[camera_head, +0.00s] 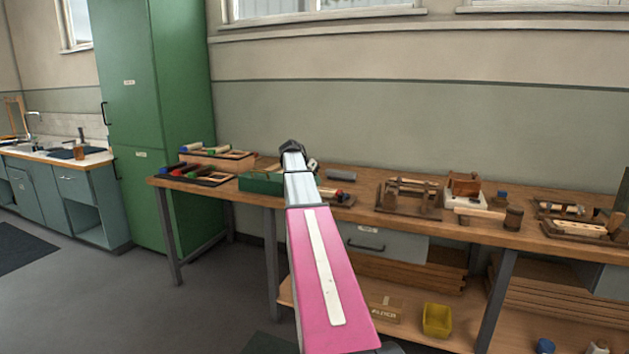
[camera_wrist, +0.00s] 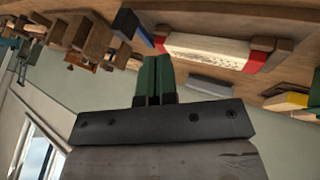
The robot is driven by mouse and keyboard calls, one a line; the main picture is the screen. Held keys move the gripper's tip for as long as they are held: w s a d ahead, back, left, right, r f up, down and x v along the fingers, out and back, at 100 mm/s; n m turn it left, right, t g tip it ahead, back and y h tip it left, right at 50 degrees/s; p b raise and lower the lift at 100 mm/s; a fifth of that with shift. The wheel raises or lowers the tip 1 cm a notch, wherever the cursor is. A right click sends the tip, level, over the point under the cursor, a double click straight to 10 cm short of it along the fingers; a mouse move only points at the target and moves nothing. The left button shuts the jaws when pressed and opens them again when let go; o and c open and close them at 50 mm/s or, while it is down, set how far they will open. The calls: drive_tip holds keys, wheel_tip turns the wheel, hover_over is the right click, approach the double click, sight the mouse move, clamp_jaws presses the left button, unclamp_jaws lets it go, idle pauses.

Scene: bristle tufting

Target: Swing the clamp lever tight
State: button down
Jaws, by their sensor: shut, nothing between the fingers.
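My gripper (camera_wrist: 153,62) shows its green fingers pressed together in the wrist view, with nothing between them. In the head view its dark end (camera_head: 291,147) is over the workbench, largely behind my arm. In the wrist view, a pale brush block (camera_wrist: 207,49) lies between red pads (camera_wrist: 262,54) in a wooden holder, just beyond the fingertips and apart from them. A blue bar (camera_wrist: 144,36) and a dark block (camera_wrist: 125,22) stand beside the holder. I cannot clearly single out the clamp lever. In the head view my arm hides part of this area.
The workbench (camera_head: 375,186) carries a green box (camera_head: 261,184), a grey roll (camera_head: 340,178), a wooden frame fixture (camera_head: 408,198) and a mallet (camera_head: 512,217). Dark trays (camera_head: 196,175) stand at the left end. A yellow bin (camera_head: 437,320) sits on the lower shelf.

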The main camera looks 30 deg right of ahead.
drive_tip(key=x, duration=0.6)
drive_tip(key=shift+d+f, duration=0.2)
drive_tip(key=shift+f, duration=0.05)
drive_tip(key=shift+s+d+r, duration=0.2)
drive_tip(key=shift+s+d, duration=0.55)
drive_tip(key=shift+s, duration=0.3)
drive_tip(key=shift+s+d, duration=0.4)
drive_tip(key=shift+s, duration=0.05)
drive_tip(key=shift+s, duration=0.15)
